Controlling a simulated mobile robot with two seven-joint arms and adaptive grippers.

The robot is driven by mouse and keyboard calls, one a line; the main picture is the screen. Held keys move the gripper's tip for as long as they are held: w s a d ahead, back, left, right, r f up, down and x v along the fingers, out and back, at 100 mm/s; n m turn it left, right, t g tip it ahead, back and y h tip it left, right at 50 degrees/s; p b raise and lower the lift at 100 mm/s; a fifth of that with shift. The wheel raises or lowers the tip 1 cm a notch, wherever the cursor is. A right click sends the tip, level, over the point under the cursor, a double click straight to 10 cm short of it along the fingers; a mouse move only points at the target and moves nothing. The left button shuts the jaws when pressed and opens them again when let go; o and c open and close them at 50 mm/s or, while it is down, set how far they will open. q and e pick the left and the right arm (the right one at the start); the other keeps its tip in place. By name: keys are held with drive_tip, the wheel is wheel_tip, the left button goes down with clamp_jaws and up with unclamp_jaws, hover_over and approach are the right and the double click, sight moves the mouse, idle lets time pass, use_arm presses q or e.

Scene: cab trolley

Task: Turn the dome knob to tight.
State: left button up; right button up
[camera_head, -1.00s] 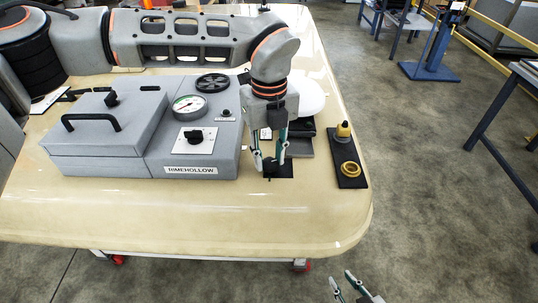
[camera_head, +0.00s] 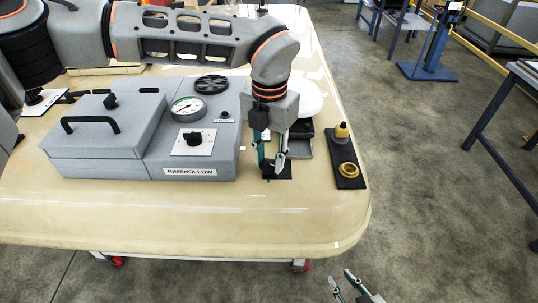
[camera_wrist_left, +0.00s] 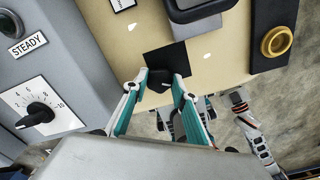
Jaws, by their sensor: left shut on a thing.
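A small black knob (camera_wrist_left: 158,79) stands on a black square plate (camera_wrist_left: 165,60) on the tabletop; I take it for the dome knob. My left gripper (camera_head: 270,169) points down at this plate and is shut on the knob, with one fingertip on each side. In the left wrist view its fingertips (camera_wrist_left: 155,87) meet the knob's sides. The fingers hide much of the knob in the head view, and no tight mark on it can be read. My right gripper (camera_head: 340,275) is at the bottom edge, away from the table, with its fingers apart and empty.
Left of the knob is a grey case (camera_head: 195,150) with a dial knob (camera_head: 193,138), a gauge (camera_head: 188,108) and a black handwheel (camera_head: 211,84). A white dome (camera_head: 307,100) is behind my left gripper. The front tabletop is clear.

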sight(270, 163)
use_arm(q)
drive_tip(key=m, duration=0.2)
drive_tip(key=m+p, duration=0.1)
drive_tip(key=m, duration=0.2)
drive_tip(key=shift+r+m, duration=0.2)
drive_tip(key=shift+m, duration=0.1)
drive_tip(key=m+p, duration=0.1)
drive_tip(key=m, duration=0.5)
drive_tip(key=shift+d, duration=0.1)
drive_tip(key=shift+o, duration=0.2)
drive_tip(key=shift+c, duration=0.2)
drive_tip(key=o, duration=1.1)
drive_tip(key=shift+s+f, duration=0.1)
drive_tip(key=shift+s, duration=0.05)
wheel_tip(270, 163, up, 12)
